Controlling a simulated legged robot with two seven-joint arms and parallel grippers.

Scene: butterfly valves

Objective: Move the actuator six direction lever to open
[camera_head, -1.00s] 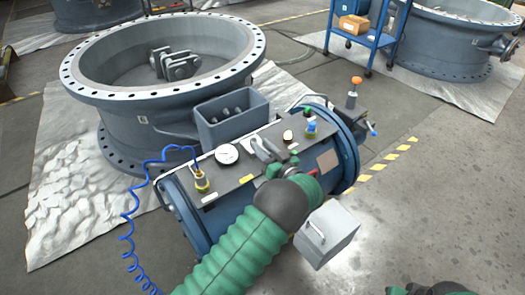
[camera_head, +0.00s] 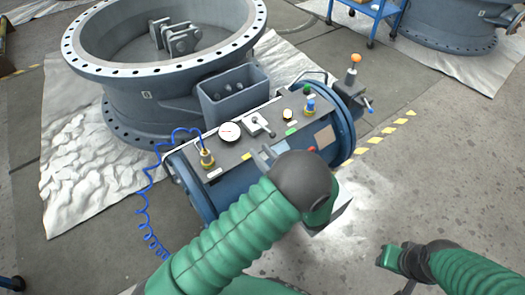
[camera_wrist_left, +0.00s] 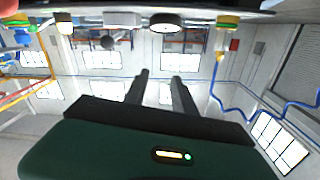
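The actuator (camera_head: 190,182) is a blue cylinder with a dark panel on top. A grey lever on a white base (camera_head: 258,124) sits mid-panel, right of the round gauge (camera_head: 229,132). My left gripper (camera_head: 268,156) is at the panel's front edge, nearer than the lever and apart from it. In the left wrist view its two fingers (camera_wrist_left: 161,76) are parallel with an empty gap, and the white base (camera_wrist_left: 122,19) and gauge (camera_wrist_left: 166,23) show upside down beyond them. My right gripper (camera_head: 392,256) is at the lower right, away from the actuator; its fingers are unclear.
A yellow fitting with a blue coiled hose (camera_head: 143,205) stands at the panel's left. Blue-topped fitting (camera_head: 310,104) and an orange-knobbed post (camera_head: 355,60) are at the right. A large valve ring (camera_head: 130,105) stands behind. The floor at right is open.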

